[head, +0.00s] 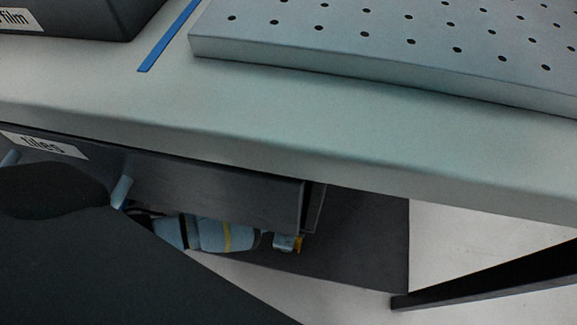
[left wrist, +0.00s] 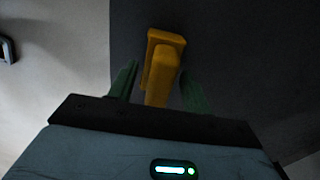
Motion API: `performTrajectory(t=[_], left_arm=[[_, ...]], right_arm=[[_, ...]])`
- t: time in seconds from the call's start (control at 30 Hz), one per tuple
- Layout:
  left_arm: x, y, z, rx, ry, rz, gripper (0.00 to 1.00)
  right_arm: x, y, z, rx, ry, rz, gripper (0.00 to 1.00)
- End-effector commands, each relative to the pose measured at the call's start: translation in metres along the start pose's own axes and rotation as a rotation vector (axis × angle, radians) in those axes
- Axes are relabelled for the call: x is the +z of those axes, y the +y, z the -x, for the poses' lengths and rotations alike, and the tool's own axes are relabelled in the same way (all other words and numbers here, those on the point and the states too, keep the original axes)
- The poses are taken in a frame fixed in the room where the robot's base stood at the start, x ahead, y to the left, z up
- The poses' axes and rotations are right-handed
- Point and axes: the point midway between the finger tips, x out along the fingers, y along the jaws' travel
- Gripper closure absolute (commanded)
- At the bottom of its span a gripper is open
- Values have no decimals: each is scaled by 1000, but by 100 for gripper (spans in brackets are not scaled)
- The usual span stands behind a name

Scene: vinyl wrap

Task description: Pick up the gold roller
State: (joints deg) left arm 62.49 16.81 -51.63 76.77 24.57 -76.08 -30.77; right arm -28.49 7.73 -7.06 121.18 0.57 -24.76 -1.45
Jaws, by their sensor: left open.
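The gold roller (left wrist: 163,62) is in the left wrist view, a yellow piece with a wider end at the top. It lies over a dark grey surface. My left gripper (left wrist: 160,80) is open, with one green finger on each side of the roller's narrower part. I cannot tell whether either finger touches it. The roller's near end is hidden behind the gripper body. In the head view, a small gold bit (head: 299,243) shows beside the end of my left arm, low beneath the table edge. My right gripper is not in view.
The light table (head: 300,120) overhangs the left arm. A drawer (head: 240,185) labelled "tiles" is under its edge. A perforated board (head: 400,45), a blue strip (head: 168,36) and a dark "film" bin (head: 80,20) are on top. A dark mat (head: 370,240) covers the floor below.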

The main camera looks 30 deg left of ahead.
Motion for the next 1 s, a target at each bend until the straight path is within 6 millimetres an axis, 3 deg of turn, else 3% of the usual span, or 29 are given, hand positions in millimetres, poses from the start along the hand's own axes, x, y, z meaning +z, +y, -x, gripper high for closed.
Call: performTrajectory(t=[0.07,0.43,0.77,1.0], left_arm=[[0,0,1,-1,1,0,51],[0,0,1,-1,1,0,99],[0,0,4,-1,1,0,100],[-1,-1,22,-3,2,0,100]], right_arm=[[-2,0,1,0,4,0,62],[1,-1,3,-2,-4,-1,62],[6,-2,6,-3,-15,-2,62],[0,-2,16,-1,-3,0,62]])
